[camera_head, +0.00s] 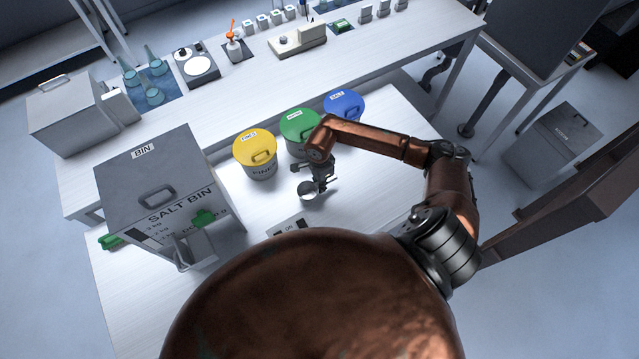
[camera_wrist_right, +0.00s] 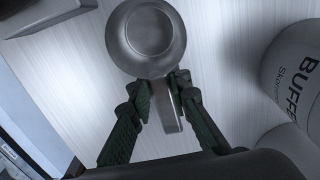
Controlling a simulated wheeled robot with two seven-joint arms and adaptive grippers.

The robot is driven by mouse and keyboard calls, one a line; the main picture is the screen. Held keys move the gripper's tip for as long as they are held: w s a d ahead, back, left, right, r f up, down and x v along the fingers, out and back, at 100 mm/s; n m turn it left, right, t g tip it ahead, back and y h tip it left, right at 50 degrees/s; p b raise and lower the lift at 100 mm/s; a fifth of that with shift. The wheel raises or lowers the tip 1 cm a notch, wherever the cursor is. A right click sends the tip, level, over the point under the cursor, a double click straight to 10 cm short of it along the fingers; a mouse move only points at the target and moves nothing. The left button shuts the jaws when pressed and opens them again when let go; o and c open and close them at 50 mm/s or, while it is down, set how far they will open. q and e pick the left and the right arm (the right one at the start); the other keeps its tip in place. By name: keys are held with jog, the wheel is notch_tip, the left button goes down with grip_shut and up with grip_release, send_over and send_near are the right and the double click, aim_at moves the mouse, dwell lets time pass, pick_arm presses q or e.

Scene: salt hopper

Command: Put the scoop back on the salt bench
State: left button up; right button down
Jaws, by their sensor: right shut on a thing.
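The scoop is a grey metal cup with a short flat handle; its round bowl shows in the head view (camera_head: 308,190) and in the right wrist view (camera_wrist_right: 150,35). My right gripper (camera_head: 321,182) is shut on the scoop's handle, with dark green fingers (camera_wrist_right: 163,88) on either side of it. The bowl opening faces the wrist camera. The scoop is over the bare middle of the white salt bench (camera_head: 125,300); I cannot tell whether it touches the top. My left gripper is not in view.
The grey salt bin (camera_head: 140,190) stands on the left. Yellow-lidded (camera_head: 255,148), green-lidded (camera_head: 299,126) and blue-lidded (camera_head: 343,104) tubs stand behind the scoop. A small grey box (camera_head: 287,229) lies in front. Bench right of the scoop is clear.

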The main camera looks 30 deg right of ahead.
jog(key=shift+f, duration=0.15)
jog(key=c, duration=1.8)
grip_release()
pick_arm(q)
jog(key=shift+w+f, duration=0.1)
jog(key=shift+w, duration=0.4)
pick_arm(e)
jog(key=shift+r, duration=0.2)
jog(key=shift+r, duration=0.3)
pick_arm(q)
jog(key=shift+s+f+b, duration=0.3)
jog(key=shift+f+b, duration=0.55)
jog(key=shift+b, duration=0.1)
pick_arm(e)
notch_tip(320, 180, up, 12)
jog(key=shift+f, duration=0.25)
